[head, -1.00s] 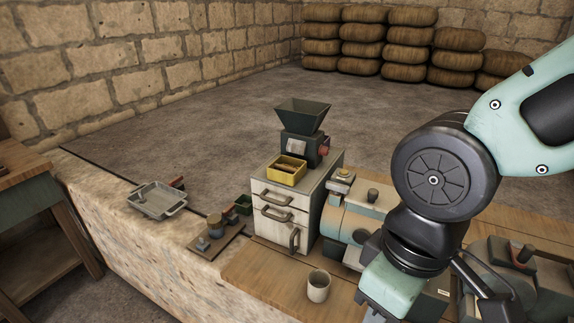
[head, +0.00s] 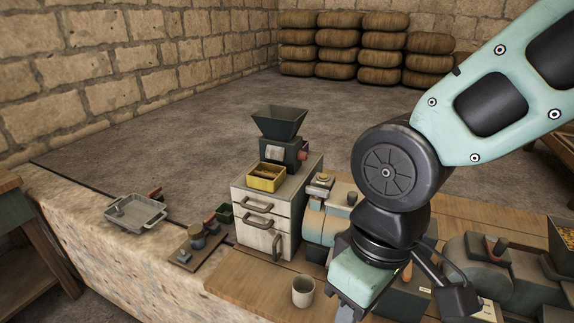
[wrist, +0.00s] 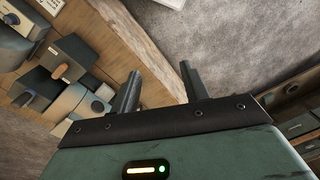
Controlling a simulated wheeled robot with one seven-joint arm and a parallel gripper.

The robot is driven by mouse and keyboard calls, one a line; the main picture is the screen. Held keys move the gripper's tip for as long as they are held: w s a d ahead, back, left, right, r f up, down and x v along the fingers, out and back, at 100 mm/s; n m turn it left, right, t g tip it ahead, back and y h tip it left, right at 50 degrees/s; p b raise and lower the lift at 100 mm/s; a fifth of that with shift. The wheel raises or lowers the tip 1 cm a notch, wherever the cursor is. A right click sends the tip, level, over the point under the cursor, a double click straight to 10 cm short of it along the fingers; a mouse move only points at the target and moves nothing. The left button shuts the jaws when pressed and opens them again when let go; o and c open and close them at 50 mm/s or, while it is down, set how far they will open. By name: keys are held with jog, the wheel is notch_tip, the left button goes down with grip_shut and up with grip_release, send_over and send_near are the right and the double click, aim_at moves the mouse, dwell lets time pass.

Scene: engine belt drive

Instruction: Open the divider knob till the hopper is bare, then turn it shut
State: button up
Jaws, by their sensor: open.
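The dark hopper (head: 279,124) flares open on top of a dark divider body (head: 283,152), which stands on a white drawer cabinet (head: 267,205). A red knob (head: 304,155) sits on the right side of that body. The hopper's inside looks dark and I cannot tell what it holds. A yellow tray (head: 265,178) with brown contents sits in front of the body. My gripper shows in the wrist view (wrist: 160,88) with its two fingers apart and nothing between them. In the head view it is low, right of the cabinet and apart from the knob; its fingertips are not clear there.
A cup (head: 303,291) stands on the wooden bench in front of the cabinet. Blue-green machines (head: 322,225) stand close to the cabinet's right side. A grey metal tray (head: 135,213) lies on the stone ledge at left. Sacks (head: 345,48) are stacked far back.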

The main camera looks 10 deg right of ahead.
jog(key=w+a+f+m+g+y, duration=0.2)
jog(key=w+m, duration=0.4)
jog(key=m+t+y+p, duration=0.2)
jog(key=m+t+y, duration=1)
jog(key=m, duration=2.2)
send_near(307, 156)
jog(key=p+x, duration=0.5)
jog(key=x, duration=0.1)
jog(key=shift+w+a+p, duration=0.25)
jog(key=shift+a+p, duration=0.05)
jog(key=shift+p, duration=0.05)
jog(key=shift+w+a+f, duration=0.1)
jog(key=shift+w+a, duration=0.25)
jog(key=shift+a, duration=0.2)
jog(key=shift+c, duration=0.4)
jog(key=c, duration=0.9)
